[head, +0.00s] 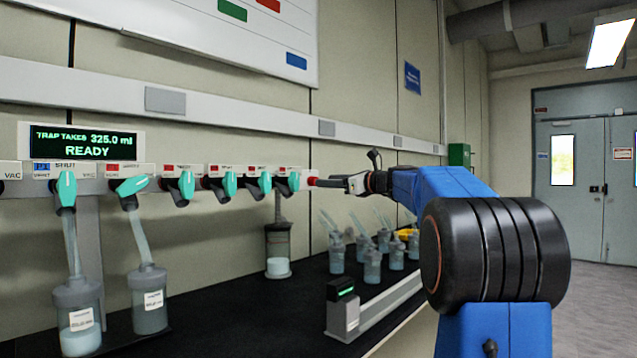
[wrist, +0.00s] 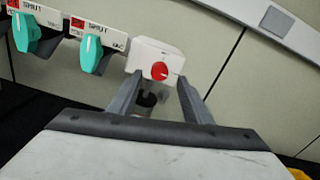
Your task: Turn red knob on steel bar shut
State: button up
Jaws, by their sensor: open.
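The red knob (wrist: 159,71) is a small round cap on the face of a white end block (wrist: 150,52) in the wrist view. In the head view the knob (head: 312,181) shows at the right end of the row of teal valves. My gripper (head: 326,182) is level with it, its tips close to the knob. In the wrist view my gripper (wrist: 160,79) is open, with one finger on each side of the knob. I cannot tell whether the fingers touch it. The steel bar behind the block is mostly hidden.
Teal valve handles (head: 186,184) line the manifold left of the knob. Several bottles (head: 372,266) and a grey device (head: 343,311) stand on the black bench below my arm. A display (head: 84,141) reads READY.

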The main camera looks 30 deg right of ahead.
aim_at(313, 181)
jog(key=shift+x, duration=2.65)
jog(key=c, duration=1.1)
jog(key=shift+o, duration=0.2)
jog(key=shift+n, duration=0.3)
jog(key=shift+a+f+n, duration=0.1)
jog(key=shift+f+n, duration=0.05)
jog(key=shift+n, duration=4.2)
jog(key=shift+f+n, duration=0.1)
jog(key=shift+n, duration=4.25)
